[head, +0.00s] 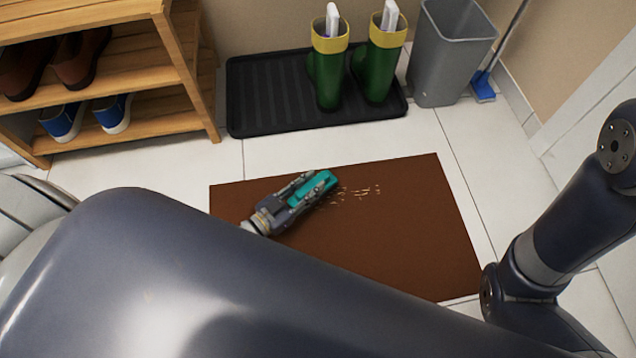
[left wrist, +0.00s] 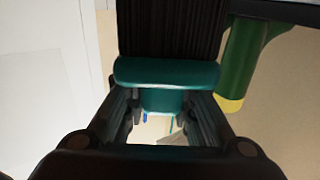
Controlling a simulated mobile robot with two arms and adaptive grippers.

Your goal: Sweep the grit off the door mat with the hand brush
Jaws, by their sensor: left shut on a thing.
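The brown door mat (head: 400,240) lies on the tiled floor, partly hidden by my own body in the foreground. A patch of pale grit (head: 362,192) lies on its upper middle part. My left gripper (head: 303,190) is over the mat, just left of the grit, shut on the teal hand brush (head: 322,182). In the left wrist view, the brush's teal body (left wrist: 166,72) is between the fingers, with dark bristles beyond it. Whether the bristles touch the mat cannot be told. My right gripper is not in view.
A black boot tray (head: 270,95) with green boots (head: 325,78) stands behind the mat. A grey bin (head: 448,55) and a blue broom (head: 482,86) are at the back right. A wooden shoe rack (head: 165,122) is at the left. Floor right of the mat is partly clear.

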